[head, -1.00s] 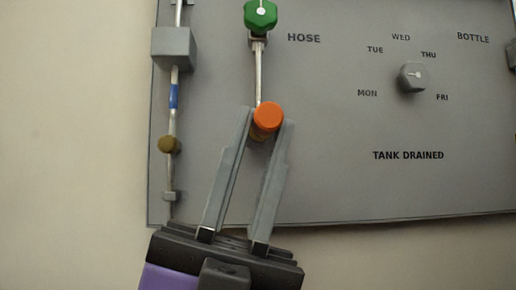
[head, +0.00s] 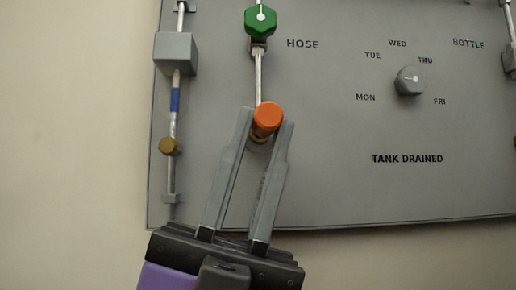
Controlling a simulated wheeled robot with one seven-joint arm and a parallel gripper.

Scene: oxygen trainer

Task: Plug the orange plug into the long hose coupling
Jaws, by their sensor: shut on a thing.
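The orange plug (head: 268,116) is a short round cap between the fingertips of my gripper (head: 265,122), which is shut on it. It lies in line with the lower end of a thin pale pipe (head: 258,78) that runs down from a green knob (head: 260,21). A brass-coloured ring (head: 259,139) shows just below the plug, between the fingers; it is partly hidden. I cannot tell whether the plug touches the ring or sits in front of it. The word HOSE is printed to the right of the pipe.
On the grey panel (head: 330,190), a left pipe carries a grey block (head: 176,53), a blue band (head: 175,99) and a brass fitting (head: 170,146). A grey day dial (head: 409,81) is at right.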

